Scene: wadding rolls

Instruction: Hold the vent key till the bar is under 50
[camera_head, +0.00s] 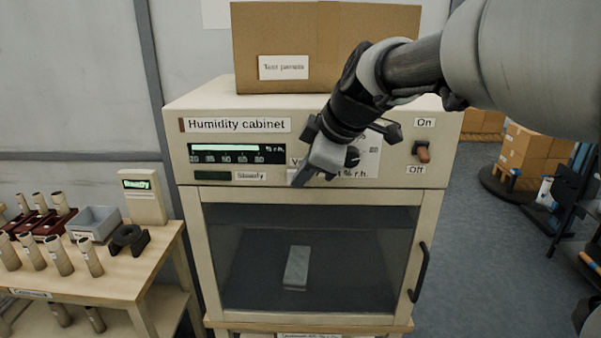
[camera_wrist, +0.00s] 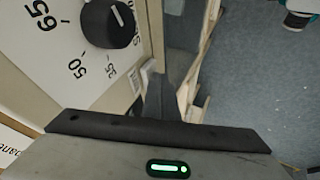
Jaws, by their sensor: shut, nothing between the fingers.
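The humidity cabinet (camera_head: 320,118) faces me. Its lit green bar (camera_head: 224,148) reaches to about the 80 mark, above 50, on the % r.h. scale. A label starting with "V" (camera_head: 296,161) is mostly covered by my gripper (camera_head: 299,181), which is shut and empty and points down at the panel just below that label. The vent key is mostly hidden behind the fingers; a small pale block beside them in the wrist view (camera_wrist: 148,72) may be it. I cannot tell whether the fingertips touch it.
A black dial knob (camera_head: 352,157) sits right of my gripper. A red-brown On/Off switch (camera_head: 423,152) is farther right. The cabinet's glass door (camera_head: 350,250) is closed, with a pale block (camera_head: 296,267) inside. A carton (camera_head: 330,40) stands on top. A side table (camera_head: 125,278) is left.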

